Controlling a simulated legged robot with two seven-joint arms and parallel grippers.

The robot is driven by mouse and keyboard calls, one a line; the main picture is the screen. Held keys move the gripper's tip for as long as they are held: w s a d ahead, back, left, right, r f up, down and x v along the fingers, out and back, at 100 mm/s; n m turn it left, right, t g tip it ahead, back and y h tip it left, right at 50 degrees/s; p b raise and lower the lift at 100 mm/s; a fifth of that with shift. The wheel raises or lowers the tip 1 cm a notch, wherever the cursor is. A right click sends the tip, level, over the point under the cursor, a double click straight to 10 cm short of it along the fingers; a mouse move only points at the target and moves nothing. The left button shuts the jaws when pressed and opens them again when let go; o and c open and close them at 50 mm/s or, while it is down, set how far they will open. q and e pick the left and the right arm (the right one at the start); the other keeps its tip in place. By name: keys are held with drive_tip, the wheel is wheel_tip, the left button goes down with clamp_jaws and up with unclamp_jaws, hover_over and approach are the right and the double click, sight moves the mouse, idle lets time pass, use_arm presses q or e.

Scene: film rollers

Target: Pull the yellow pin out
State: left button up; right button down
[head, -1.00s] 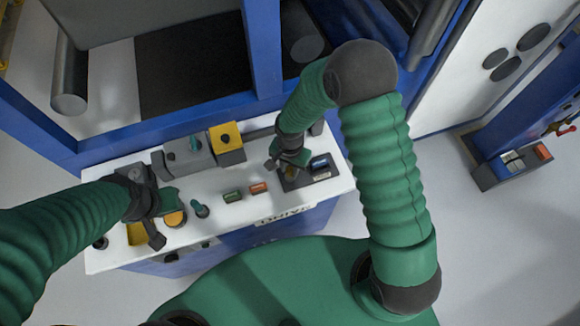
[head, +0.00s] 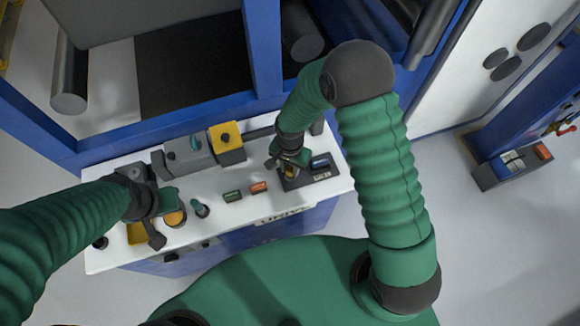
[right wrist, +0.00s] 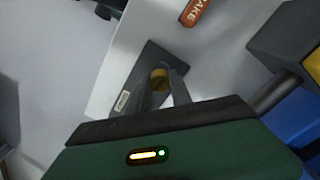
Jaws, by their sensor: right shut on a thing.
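The yellow pin (right wrist: 159,76) shows in the right wrist view as a round yellow top between my fingers, over a dark grey plate (right wrist: 136,88) with a small white label. My right gripper (right wrist: 163,84) is shut on it. In the head view my right gripper (head: 288,163) is at the right part of the white console, over the same dark plate; its fingers hide most of the pin. How far the pin sits in the plate cannot be told. My left gripper (head: 158,220) is over the console's left part, beside a yellow piece; its jaw opening is unclear.
The white console (head: 235,212) carries a yellow-topped block (head: 226,137), a grey block with a teal knob (head: 190,150), a green button (head: 232,196) and an orange button (head: 259,187). A blue frame (head: 262,50) rises behind it. A blue switch (head: 320,163) lies close to my right gripper.

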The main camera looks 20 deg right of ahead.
sight(290, 169)
drive_tip(key=c, duration=1.1)
unclamp_jaws()
drive_tip(key=shift+w, duration=0.15)
drive_tip(key=shift+c, duration=0.2)
wheel_tip(290, 169, up, 17)
drive_tip(key=shift+f, duration=0.15)
